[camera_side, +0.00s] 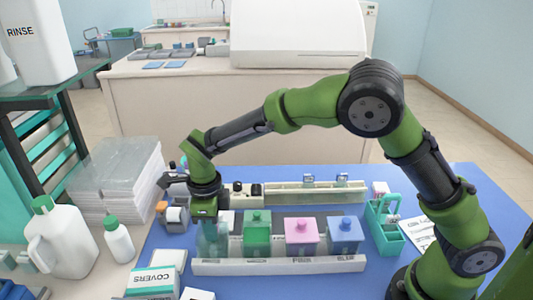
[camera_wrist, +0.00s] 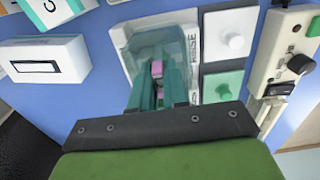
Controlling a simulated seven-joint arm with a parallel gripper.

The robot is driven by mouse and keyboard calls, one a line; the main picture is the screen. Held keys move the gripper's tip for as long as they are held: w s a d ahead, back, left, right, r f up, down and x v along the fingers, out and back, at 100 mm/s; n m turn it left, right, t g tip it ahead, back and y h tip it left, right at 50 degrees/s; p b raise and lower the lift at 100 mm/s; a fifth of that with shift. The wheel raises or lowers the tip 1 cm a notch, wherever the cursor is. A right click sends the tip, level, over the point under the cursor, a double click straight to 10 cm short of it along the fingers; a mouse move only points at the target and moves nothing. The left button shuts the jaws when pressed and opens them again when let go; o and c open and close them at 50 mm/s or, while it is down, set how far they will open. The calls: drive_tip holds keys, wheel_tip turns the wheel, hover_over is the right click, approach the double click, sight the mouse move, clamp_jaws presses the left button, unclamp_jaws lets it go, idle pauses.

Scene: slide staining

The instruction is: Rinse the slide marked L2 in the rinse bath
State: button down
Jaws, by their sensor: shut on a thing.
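The rinse bath (camera_wrist: 129,46) is a clear, open-topped container with a RINSE label on the tray edge beside it. In the side view the rinse bath (camera_side: 212,243) stands at the left end of the row of baths. My gripper (camera_wrist: 158,72) points down into this bath and is shut on a slide (camera_wrist: 157,69). Only a small pinkish end of the slide shows between the fingers. I cannot read its mark, and its lower part is hidden.
Green (camera_side: 257,236), pink (camera_side: 301,238) and blue (camera_side: 345,236) lidded baths stand to the right. Behind them is a long pale rack (camera_side: 315,194) with two slides upright. A teal carrier (camera_side: 388,238) is at the right, and a COVERS box (camera_side: 153,281) at the front left.

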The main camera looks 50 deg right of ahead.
idle(0.3)
drive_tip(key=shift+r, duration=4.8)
